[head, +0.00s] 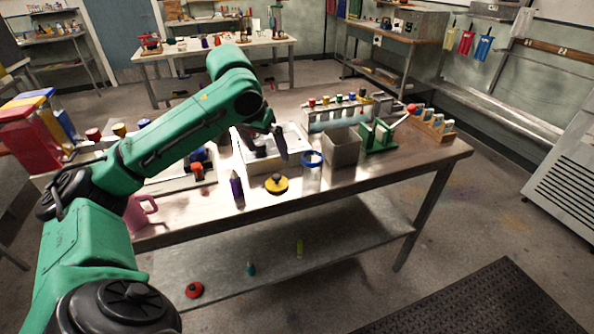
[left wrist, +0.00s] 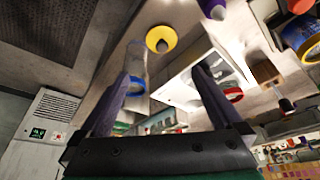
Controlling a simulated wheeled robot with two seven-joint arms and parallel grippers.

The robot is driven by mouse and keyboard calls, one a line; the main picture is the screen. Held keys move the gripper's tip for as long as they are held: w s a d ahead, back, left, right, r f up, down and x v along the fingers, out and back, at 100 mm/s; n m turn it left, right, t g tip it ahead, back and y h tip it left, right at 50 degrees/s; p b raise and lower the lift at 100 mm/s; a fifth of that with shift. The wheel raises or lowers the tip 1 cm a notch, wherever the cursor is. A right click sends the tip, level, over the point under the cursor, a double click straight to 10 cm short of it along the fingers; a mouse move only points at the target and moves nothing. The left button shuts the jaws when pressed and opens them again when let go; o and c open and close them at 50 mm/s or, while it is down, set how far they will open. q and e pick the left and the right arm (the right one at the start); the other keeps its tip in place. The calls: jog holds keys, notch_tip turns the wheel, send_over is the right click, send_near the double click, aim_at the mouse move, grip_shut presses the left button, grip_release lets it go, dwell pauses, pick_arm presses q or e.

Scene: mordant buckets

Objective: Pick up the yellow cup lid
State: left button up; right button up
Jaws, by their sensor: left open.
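The yellow cup lid (head: 276,184), a round yellow disc with a dark knob, lies near the front edge of the metal table. It also shows in the left wrist view (left wrist: 161,39), beyond the fingertips and roughly centred between them. My left gripper (head: 268,150) is above the table, behind the lid in the head view, and apart from it. In the left wrist view its two fingers (left wrist: 160,73) are spread with nothing held between them. My right gripper is in neither view.
A clear cylinder with a blue rim (head: 312,165) stands right of the lid, and a purple bottle (head: 236,187) stands left of it. A white tray (head: 293,132), a grey bin (head: 342,147) and a green stand (head: 377,137) are behind. The table's right front is clear.

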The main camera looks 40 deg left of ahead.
pick_arm(q)
send_near(276, 176)
notch_tip(276, 176, down, 2)
jog(key=x, duration=0.2)
jog(key=p+x, duration=0.1)
jog(key=x, duration=0.4)
jog(key=shift+w+f+p, duration=0.1)
jog(key=shift+w+p, duration=0.2)
jog(key=shift+w, duration=0.15)
jog(key=shift+w+a+f, duration=0.1)
jog(key=shift+w+f, duration=0.05)
jog(key=shift+f, duration=0.25)
jog(key=c, duration=1.2)
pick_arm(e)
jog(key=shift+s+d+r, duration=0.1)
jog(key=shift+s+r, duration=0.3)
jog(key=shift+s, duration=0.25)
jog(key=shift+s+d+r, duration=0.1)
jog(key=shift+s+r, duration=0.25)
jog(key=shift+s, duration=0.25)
